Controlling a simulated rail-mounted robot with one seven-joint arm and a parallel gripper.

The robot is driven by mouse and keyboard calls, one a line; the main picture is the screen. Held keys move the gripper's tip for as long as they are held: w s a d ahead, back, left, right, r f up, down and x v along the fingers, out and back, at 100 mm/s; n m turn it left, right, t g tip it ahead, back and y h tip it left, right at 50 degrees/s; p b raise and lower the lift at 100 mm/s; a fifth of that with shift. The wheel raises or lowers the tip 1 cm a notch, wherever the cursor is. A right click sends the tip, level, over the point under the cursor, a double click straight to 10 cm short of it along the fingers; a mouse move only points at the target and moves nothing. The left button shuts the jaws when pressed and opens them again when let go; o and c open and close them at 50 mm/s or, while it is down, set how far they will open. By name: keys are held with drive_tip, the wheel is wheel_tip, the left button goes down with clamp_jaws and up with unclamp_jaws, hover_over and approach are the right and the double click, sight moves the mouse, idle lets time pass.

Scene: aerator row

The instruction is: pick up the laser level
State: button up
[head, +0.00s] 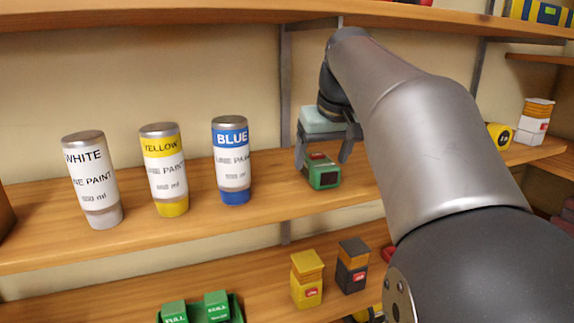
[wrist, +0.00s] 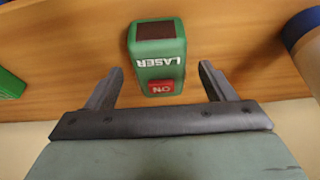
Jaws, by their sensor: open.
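The laser level is a small green box with a dark window and a red ON button. In the head view the laser level (head: 322,172) stands on the middle shelf, to the right of the blue paint can. In the wrist view the laser level (wrist: 157,55) shows its LASER lettering, and its button end lies between the finger tips. My gripper (head: 326,150) is open, just above and behind the laser level in the head view. In the wrist view my gripper (wrist: 158,78) has a finger on each side with visible gaps. I see no grip on it.
White (head: 92,180), yellow (head: 164,170) and blue (head: 231,160) line paint cans stand left on the same wooden shelf (head: 270,205). Yellow (head: 307,279) and black (head: 352,266) boxes and a green tray (head: 236,308) are on the shelf below. Another shelf (head: 250,14) runs above.

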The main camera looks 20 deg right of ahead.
sight(319, 160)
drive_tip(key=shift+w+x, duration=0.25)
drive_tip(key=shift+x, duration=1.45)
drive_tip(key=shift+r, duration=0.15)
drive_tip(key=c, duration=1.4)
drive_tip(key=shift+r, duration=0.2)
